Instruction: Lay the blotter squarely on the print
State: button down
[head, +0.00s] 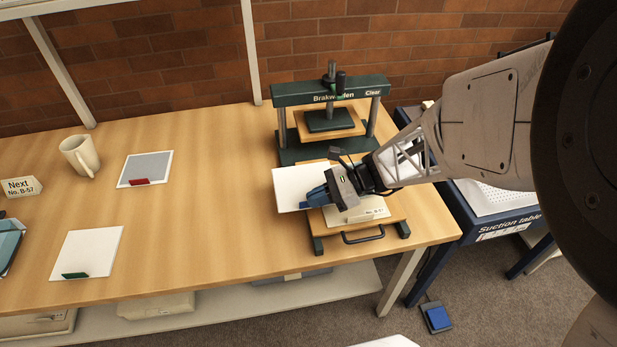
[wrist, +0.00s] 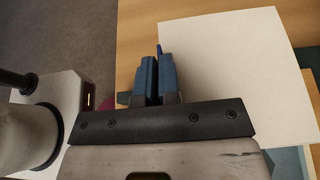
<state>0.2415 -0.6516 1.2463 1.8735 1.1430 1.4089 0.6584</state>
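A blank cream-white sheet, the blotter by its look (head: 297,187), is at my gripper (head: 318,196), left of the fingers, over the front of the press. In the wrist view the sheet (wrist: 235,70) spreads right of my gripper (wrist: 156,75). The blue fingers are nearly together, with a thin blue tab at the sheet's edge between them. A grey sheet with a white border and a red tab (head: 148,168), possibly the print, lies flat on the table at the back left. No other print shows clearly; the area under the held sheet is hidden.
A green press (head: 288,94) stands at the table's back right, with a handled wooden board (head: 385,227) in front. Left are a mug (head: 80,155), a sign (head: 20,187) and a white sheet with a green tab (head: 90,250). The table's middle (head: 200,215) is clear.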

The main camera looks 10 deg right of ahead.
jog(key=shift+f, duration=1.5)
jog(key=shift+f, duration=0.4)
jog(key=c, duration=1.3)
grip_release()
jog(key=shift+c, duration=0.2)
jog(key=shift+r, duration=0.25)
jog(key=shift+d+r, duration=0.1)
jog(key=shift+r, duration=0.15)
jog(key=shift+v, duration=5.9)
